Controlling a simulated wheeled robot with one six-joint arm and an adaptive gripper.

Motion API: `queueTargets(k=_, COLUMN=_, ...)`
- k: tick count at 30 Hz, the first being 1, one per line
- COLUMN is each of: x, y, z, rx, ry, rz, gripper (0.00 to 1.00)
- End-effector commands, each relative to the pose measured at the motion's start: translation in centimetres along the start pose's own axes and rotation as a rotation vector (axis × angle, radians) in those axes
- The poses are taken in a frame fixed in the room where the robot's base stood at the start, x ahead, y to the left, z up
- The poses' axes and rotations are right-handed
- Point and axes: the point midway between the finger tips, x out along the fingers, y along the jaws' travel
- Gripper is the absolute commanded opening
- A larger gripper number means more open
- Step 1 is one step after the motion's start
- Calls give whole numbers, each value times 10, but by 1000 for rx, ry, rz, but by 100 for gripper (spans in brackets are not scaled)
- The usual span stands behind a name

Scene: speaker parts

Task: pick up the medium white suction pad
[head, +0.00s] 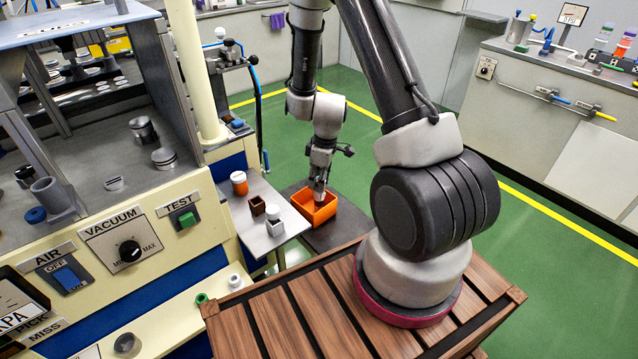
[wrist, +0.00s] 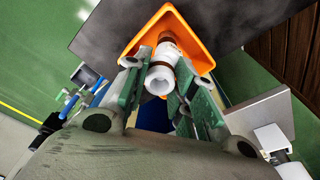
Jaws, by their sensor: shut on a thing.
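My gripper (head: 319,183) points down at the orange bin (head: 328,214) in the head view. In the wrist view my gripper (wrist: 163,68) is shut on a white tubular piece (wrist: 160,79) with brown bands and a hollow near end. The orange bin also shows behind that piece in the wrist view (wrist: 204,42). I cannot tell whether the held piece is the medium white suction pad. A small white-grey cup-shaped piece (head: 234,281) stands on the cream ledge at the machine's front, well away from my gripper.
A grey side table (head: 262,197) holds an orange jar with a white lid (head: 239,183), a brown box (head: 257,206) and a grey block with a white top (head: 274,224). A green ring (head: 201,299) and a dark cup (head: 127,344) lie on the ledge. Green floor is open behind.

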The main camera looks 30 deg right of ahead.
Motion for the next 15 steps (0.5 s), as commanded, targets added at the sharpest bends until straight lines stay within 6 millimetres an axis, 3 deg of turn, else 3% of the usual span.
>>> queueTargets(k=8, x=-13, y=0, z=-2, rx=-1, ry=2, rz=1, gripper=7)
queueTargets(k=15, x=-61, y=0, z=-8, rx=-2, ry=3, rz=3, gripper=7)
